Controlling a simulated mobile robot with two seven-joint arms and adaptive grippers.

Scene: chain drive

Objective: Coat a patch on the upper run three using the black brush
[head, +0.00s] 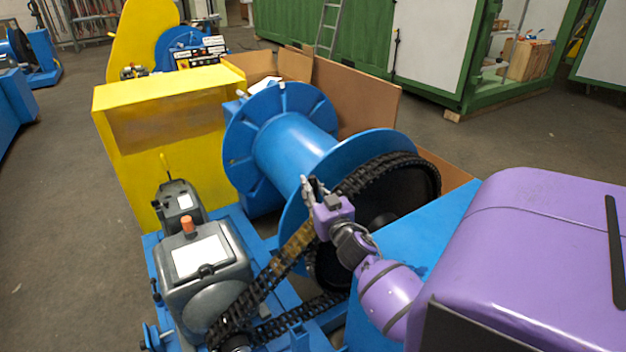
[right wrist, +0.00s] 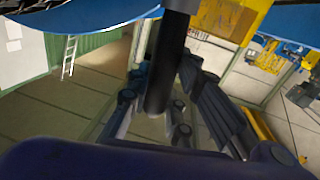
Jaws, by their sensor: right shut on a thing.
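The black roller chain (head: 266,280) runs in two runs from a small sprocket at the lower left up to the large dark wheel beside the blue drum. The upper run has a yellowish-brown stretch (head: 297,241) just left of my right gripper. My right gripper (head: 312,187) is over the upper part of the chain, beside the drum flange. It is shut on the black brush (right wrist: 170,55), whose dark round shaft stands between the fingers in the right wrist view. The bristles are hidden, so I cannot tell whether they touch the chain. My left gripper is out of view.
The blue drum (head: 293,146) stands behind the chain. A grey motor housing (head: 203,270) with an orange cap is left of it. A yellow cabinet (head: 165,135) and cardboard (head: 355,95) stand behind. Open floor (head: 50,200) lies at left.

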